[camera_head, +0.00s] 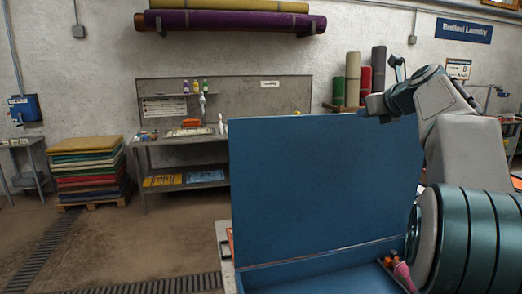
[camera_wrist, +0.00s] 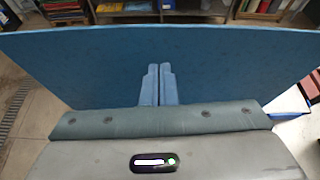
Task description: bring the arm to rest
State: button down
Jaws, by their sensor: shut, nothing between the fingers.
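My gripper (camera_wrist: 159,68) shows in the wrist view with its two blue-grey fingers side by side, closed and empty. In the head view my arm rises on the right and bends at the top, with its end (camera_head: 372,105) near the top right of a large blue panel (camera_head: 320,185). The fingers are too small there to make out. In the wrist view the blue panel (camera_wrist: 235,70) spreads behind the fingers. I cannot tell whether they touch it.
The blue panel stands over a blue tray with a pink item (camera_head: 403,272) near my arm. A grey workbench (camera_head: 160,142) with bottles stands at the back wall. A stack of folded rugs (camera_head: 90,170) sits on a pallet at left. The floor (camera_head: 170,235) in front is clear.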

jog(key=s+a+f+n+g+b, duration=0.1)
jog(key=s+a+f+n+g, duration=0.4)
jog(key=s+a+f+n, duration=1.1)
jog(key=s+a+f+n+g+h+b, duration=0.1)
jog(key=s+a+f+n+g+h, duration=0.1)
jog(key=s+f+n, duration=1.5)
notch_tip(320, 180, down, 2)
jog(key=shift+s+a+f+g, duration=0.1)
jog(key=shift+s+a+g, duration=0.4)
jog(key=shift+s+g, duration=0.7)
jog(key=shift+a, duration=0.1)
